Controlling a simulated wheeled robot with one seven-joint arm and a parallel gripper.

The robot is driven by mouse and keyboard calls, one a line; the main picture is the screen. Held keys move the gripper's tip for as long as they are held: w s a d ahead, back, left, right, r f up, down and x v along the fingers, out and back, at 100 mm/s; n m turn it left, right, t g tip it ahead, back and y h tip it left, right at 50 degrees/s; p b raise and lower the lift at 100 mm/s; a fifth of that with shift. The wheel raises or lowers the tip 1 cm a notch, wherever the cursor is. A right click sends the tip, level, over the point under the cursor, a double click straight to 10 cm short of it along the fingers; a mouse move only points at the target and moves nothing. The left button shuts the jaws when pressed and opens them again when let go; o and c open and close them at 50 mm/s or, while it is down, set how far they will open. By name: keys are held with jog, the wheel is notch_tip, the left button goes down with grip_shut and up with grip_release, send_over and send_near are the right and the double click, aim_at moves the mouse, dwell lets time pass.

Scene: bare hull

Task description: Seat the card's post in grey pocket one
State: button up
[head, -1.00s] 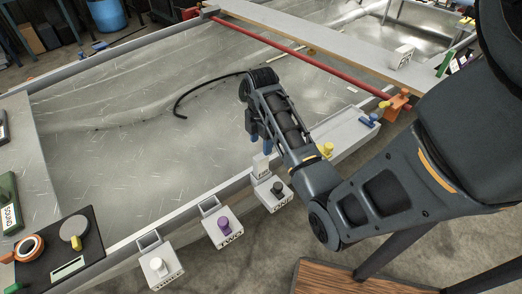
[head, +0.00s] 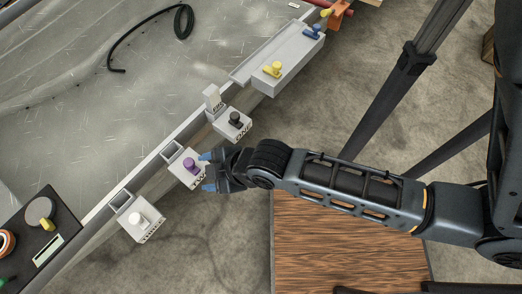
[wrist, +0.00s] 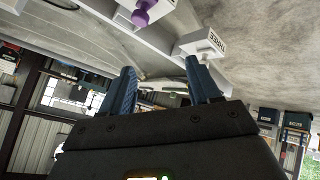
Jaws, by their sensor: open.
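A pale card (head: 212,98) with a small dark label stands upright at the pocket of the block marked ONE (head: 234,123), which has a black knob. Its post is hidden, so I cannot tell how deep it sits. My gripper (head: 207,172) is open and empty, its blue fingers beside the block marked TWO (head: 186,172) with the purple knob, apart from the card. In the wrist view, the two blue fingers of my gripper (wrist: 163,82) are spread with nothing between them.
The block marked THREE (head: 141,222), with a white knob, hangs farther along the hull edge; its pocket looks empty. A black hose (head: 145,35) lies on the hull. A wooden top (head: 330,245) stands below my arm.

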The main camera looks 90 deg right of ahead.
jog(key=s+a+r+m+t+y, duration=0.1)
jog(key=s+a+r+t, duration=0.1)
jog(key=s+r, duration=0.4)
jog(key=s+a+r+m+t+y, duration=0.1)
jog(key=s+r, duration=0.5)
jog(key=r, duration=0.8)
jog(key=a+m+t, duration=0.1)
jog(key=a+t, duration=0.1)
jog(key=t, duration=0.1)
jog(key=shift+a+m+y, duration=0.3)
